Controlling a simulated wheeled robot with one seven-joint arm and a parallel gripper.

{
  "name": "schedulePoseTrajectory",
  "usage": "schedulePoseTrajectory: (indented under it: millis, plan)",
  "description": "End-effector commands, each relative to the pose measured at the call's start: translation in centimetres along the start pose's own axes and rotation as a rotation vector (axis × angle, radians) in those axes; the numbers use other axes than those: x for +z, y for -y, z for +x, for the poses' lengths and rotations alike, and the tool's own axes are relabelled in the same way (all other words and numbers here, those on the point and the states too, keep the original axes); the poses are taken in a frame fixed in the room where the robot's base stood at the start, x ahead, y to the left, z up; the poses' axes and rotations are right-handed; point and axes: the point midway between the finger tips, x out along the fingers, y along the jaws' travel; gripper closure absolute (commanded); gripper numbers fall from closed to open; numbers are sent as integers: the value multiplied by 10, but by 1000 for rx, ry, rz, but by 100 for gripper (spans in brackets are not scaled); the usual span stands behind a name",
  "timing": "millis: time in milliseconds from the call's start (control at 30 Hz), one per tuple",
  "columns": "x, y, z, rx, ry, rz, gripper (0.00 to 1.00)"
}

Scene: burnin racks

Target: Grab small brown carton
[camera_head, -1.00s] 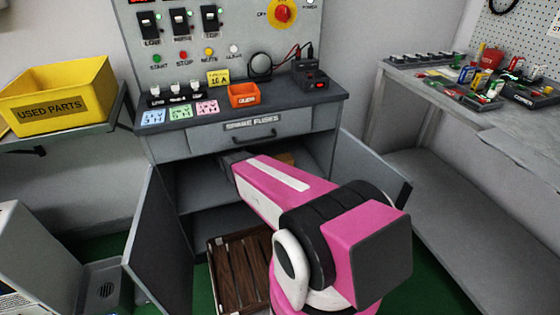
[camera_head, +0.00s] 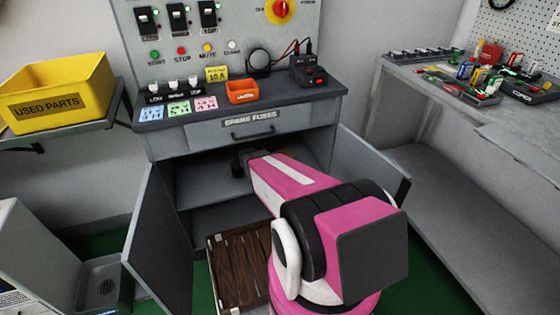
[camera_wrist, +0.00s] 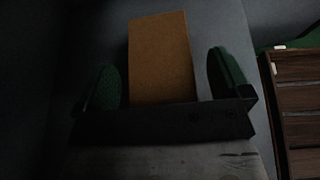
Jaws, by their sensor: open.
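The small brown carton (camera_wrist: 162,58) shows in the wrist view as an upright orange-brown block, between the two green fingertips of my gripper (camera_wrist: 166,80). The fingers stand apart with a gap on each side of the carton, wider on the right. I cannot tell how deep the carton sits between them. In the head view my gripper (camera_head: 240,162) reaches into the open cabinet (camera_head: 200,190) under the spare fuses drawer.
The cabinet's left door (camera_head: 160,240) and right door (camera_head: 374,165) stand open on either side of my arm. A slatted brown wooden crate (camera_head: 238,270) sits low in front. The drawer (camera_head: 240,132) is closed above. A dark wall is close in the wrist view.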

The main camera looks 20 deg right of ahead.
Motion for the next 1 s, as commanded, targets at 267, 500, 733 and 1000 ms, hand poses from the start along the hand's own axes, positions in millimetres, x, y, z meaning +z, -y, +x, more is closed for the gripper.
schedulePoseTrajectory:
  millis: [267, 500, 733, 1000]
  plan:
    - [0, 0, 3, 0, 0, 0, 14]
    - [0, 0, 3, 0, 1, 0, 64]
    - [1, 0, 2, 0, 1, 0, 64]
    - [18, 1, -5, 0, 1, 2, 64]
